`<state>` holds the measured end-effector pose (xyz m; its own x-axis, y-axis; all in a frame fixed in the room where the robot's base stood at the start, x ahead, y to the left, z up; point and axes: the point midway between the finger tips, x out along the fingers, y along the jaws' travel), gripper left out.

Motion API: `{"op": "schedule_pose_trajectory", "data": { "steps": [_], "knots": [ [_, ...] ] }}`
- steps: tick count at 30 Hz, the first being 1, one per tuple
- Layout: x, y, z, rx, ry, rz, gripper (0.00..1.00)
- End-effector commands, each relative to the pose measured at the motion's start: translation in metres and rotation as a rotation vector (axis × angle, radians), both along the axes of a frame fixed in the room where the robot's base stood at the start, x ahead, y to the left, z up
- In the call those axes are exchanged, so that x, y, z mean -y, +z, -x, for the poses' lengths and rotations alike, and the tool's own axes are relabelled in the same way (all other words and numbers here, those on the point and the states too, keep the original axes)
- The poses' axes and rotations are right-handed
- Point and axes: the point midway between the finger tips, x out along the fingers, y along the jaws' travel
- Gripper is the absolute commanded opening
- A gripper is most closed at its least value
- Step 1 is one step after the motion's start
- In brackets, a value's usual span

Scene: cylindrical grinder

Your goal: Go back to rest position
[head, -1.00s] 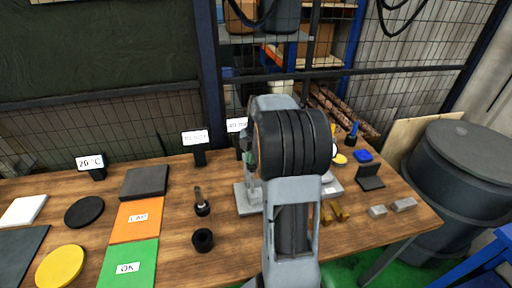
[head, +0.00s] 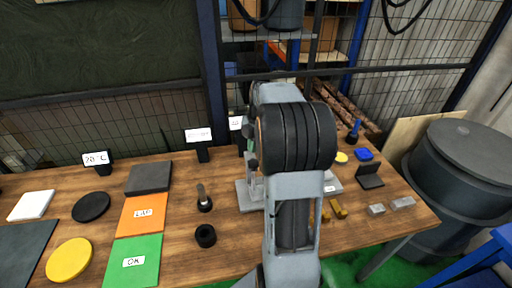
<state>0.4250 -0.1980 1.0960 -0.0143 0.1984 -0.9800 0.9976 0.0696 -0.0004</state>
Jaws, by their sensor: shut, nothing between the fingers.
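My arm (head: 296,190) stands upright in the middle of the head view, with a thick dark ribbed joint at its top. It is in front of the wooden table (head: 180,246) and covers part of the table's middle. My gripper cannot be made out; the arm's own links hide the area behind them. No object is seen being carried.
On the table are a green OK mat (head: 133,262), an orange mat (head: 142,214), a yellow disc (head: 69,259), a black ring (head: 205,236) and a grey stand base (head: 246,196) partly behind my arm. A dark barrel (head: 462,185) stands at right. Mesh fencing runs behind.

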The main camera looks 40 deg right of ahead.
Motion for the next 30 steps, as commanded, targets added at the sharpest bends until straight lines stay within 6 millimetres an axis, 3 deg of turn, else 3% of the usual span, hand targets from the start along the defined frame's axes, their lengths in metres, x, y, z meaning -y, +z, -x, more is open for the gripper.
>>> {"op": "schedule_pose_trajectory", "data": {
  "steps": [1,6,23,26,30],
  "knots": [
    [0.0,0.011,0.0,0.0,-0.001,0.0,0.0],
    [0.0,0.023,0.0,0.001,0.0,0.001,0.0],
    [-0.001,0.023,-0.001,0.0,0.0,0.0,0.0],
    [0.0,0.023,-0.001,-0.009,-0.05,0.002,0.0],
    [0.002,0.021,-0.003,-0.037,-0.281,0.021,0.0]
  ]
}}
